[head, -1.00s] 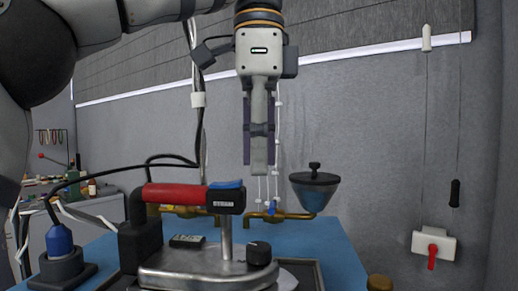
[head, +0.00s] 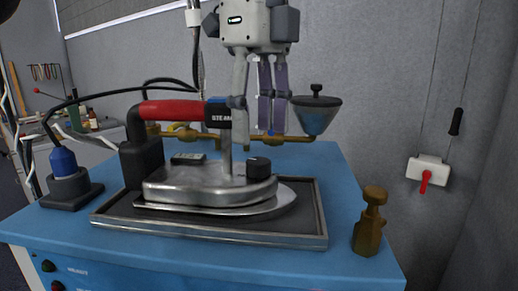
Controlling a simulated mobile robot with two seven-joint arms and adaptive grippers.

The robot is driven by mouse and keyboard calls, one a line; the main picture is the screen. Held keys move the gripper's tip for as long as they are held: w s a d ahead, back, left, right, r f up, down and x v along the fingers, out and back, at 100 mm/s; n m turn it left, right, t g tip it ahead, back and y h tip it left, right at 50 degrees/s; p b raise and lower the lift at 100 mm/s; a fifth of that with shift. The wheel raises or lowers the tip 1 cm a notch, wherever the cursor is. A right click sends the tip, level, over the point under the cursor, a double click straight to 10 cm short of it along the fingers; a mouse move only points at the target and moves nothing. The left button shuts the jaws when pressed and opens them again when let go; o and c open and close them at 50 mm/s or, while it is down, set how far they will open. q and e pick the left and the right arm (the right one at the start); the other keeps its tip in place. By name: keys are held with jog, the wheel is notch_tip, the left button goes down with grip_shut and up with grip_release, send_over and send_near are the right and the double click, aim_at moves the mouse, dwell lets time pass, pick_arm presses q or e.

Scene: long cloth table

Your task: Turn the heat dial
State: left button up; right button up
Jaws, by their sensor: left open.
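The likely heat dial is a small black knob (head: 258,168) on top of the silver steam iron (head: 205,190), near its right end. The iron has a red handle (head: 172,109) with a dark block marked "STEAM" at its end. It sits on a dark, metal-rimmed tray (head: 325,238). My left gripper (head: 256,137) hangs from above with its fingers pointing down, open and empty. Its fingertips appear above the knob in the picture, apart from it. How far behind or in front of the knob they are is hard to tell. My right gripper is out of view.
The blue table (head: 335,165) holds a brass fitting (head: 370,221) at right and a blue plug-like part on a black base (head: 69,188) at left. Brass pipes and a dark funnel (head: 316,114) stand behind the iron. A black cable runs over the left side.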

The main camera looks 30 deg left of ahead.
aim_at(258, 161)
pick_arm(q)
notch_tip(258, 161, down, 5)
jog(key=shift+r, duration=0.1)
jog(key=shift+c, duration=0.6)
grip_shut()
jog(key=shift+n, duration=3.1)
